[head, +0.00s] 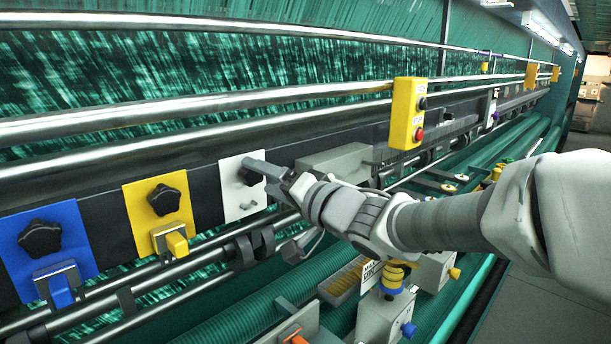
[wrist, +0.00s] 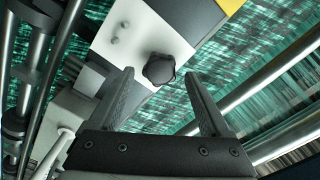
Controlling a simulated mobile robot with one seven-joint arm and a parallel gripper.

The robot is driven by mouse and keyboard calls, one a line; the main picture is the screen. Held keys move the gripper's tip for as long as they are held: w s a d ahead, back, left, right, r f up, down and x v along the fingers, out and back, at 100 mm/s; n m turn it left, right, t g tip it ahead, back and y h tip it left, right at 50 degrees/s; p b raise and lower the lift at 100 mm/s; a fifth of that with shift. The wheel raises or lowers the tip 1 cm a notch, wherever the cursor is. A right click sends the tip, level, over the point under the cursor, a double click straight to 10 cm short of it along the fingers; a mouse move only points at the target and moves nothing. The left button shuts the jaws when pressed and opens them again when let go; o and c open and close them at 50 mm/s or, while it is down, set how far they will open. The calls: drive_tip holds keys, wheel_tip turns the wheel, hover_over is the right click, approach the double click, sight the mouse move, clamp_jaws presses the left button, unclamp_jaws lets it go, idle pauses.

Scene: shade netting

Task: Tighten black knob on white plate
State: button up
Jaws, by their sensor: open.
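The white plate (head: 232,206) is mounted on the dark rail, right of the yellow plate in the head view. It also shows in the wrist view (wrist: 141,24). Its black knob (wrist: 159,69) is lobed and shows clearly in the wrist view. In the head view my gripper (head: 266,175) is right at the plate and partly hides the knob. In the wrist view my gripper (wrist: 158,74) is open, with one finger on each side of the knob near the tips. No finger contact can be made out.
A yellow plate (head: 142,200) and a blue plate (head: 75,225), each with a black knob, sit to the left. A yellow button box (head: 404,118) hangs to the right. Long metal bars (head: 200,104) run above the plates. Grey blocks lie right of my gripper.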

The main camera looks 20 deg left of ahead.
sight(252, 173)
drive_tip(key=shift+a, duration=0.1)
drive_tip(key=shift+x, duration=1.3)
clamp_jaws()
drive_tip(key=shift+r+m+p, duration=0.15)
drive_tip(key=shift+m+p, duration=0.15)
drive_tip(key=shift+p, duration=0.05)
unclamp_jaws()
